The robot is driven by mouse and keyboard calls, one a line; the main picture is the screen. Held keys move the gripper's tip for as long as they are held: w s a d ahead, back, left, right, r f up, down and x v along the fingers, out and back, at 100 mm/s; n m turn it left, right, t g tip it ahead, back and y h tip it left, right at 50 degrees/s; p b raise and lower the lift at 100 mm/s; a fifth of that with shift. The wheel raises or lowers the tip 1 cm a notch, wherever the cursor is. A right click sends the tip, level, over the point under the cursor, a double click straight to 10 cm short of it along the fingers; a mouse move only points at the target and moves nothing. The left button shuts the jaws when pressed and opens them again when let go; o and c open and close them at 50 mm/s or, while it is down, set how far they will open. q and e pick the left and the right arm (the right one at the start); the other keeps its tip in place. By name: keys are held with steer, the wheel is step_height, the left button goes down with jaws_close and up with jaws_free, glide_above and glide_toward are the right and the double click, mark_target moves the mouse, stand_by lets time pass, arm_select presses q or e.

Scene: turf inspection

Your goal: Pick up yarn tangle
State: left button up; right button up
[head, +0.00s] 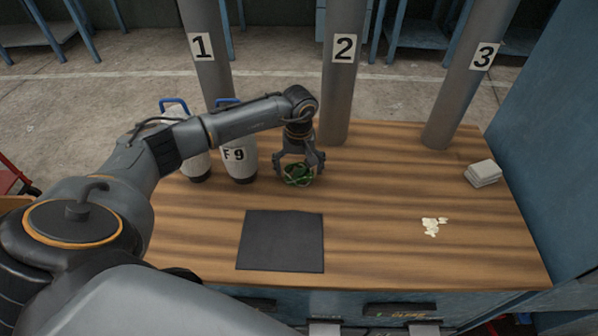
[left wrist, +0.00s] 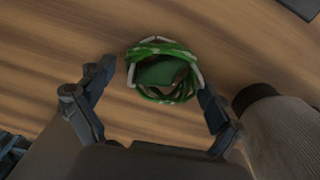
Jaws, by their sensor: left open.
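The yarn tangle (head: 298,175) is a small round bundle of green strands with white bits, lying on the wooden table. In the left wrist view the tangle (left wrist: 160,72) sits between the fingers. My left gripper (head: 299,168) points down over it, open, with one finger on each side. The left wrist view shows the fingers (left wrist: 155,82) apart; whether either fingertip touches the tangle I cannot tell. My right gripper is not in view.
Two white containers stand left of the tangle, one marked F 9 (head: 238,160). Numbered grey posts rise behind, post 2 (head: 338,100) being close. A black mat (head: 281,241) lies in front. Pale scraps (head: 433,226) and stacked grey pads (head: 482,174) lie right; the table between is clear.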

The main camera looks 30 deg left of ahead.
arm_select(q)
steer(key=c, duration=1.1)
steer(key=shift+c, duration=0.2)
